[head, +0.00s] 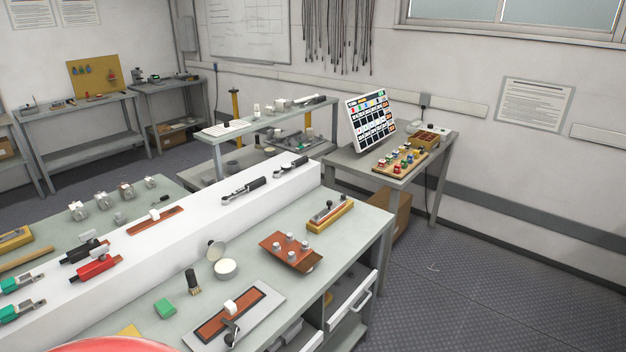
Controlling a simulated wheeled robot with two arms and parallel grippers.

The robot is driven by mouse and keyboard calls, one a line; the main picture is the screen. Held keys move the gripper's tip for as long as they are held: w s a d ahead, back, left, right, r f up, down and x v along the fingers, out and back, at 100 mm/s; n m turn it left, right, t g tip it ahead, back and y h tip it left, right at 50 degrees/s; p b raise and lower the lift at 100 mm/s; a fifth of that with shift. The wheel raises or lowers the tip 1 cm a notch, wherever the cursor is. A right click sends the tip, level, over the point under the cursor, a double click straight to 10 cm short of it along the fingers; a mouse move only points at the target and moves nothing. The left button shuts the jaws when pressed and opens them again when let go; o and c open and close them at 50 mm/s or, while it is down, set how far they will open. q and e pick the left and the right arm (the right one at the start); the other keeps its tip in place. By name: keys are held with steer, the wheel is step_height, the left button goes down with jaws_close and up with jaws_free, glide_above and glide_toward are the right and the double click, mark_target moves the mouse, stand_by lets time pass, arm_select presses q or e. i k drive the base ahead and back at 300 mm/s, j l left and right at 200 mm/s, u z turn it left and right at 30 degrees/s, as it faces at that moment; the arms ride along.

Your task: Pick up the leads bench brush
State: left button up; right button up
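I cannot pick out the leads bench brush with certainty. A small dark upright object with a paler base (193,283) stands on the near grey-green bench (185,325); it may be a brush, but it is too small to tell. A wooden-looking handle (22,257) lies at the far left, its end cut off by the picture edge. Neither of my grippers is in view.
A white raised ledge (205,215) runs along the bench, with red clips (97,266) and other tools on it. Floor (480,280) at right is clear.

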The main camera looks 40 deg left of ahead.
mark_target(194, 288)
steer(key=i, duration=2.2)
steer(key=u, duration=0.4)
steer(key=l+u, duration=0.1)
steer(key=u, duration=0.75)
steer(key=l+u, duration=0.15)
steer(key=u, duration=0.25)
steer(key=l+u, duration=0.1)
steer(key=u, duration=0.75)
steer(key=i+l, duration=0.05)
steer(key=l, duration=0.05)
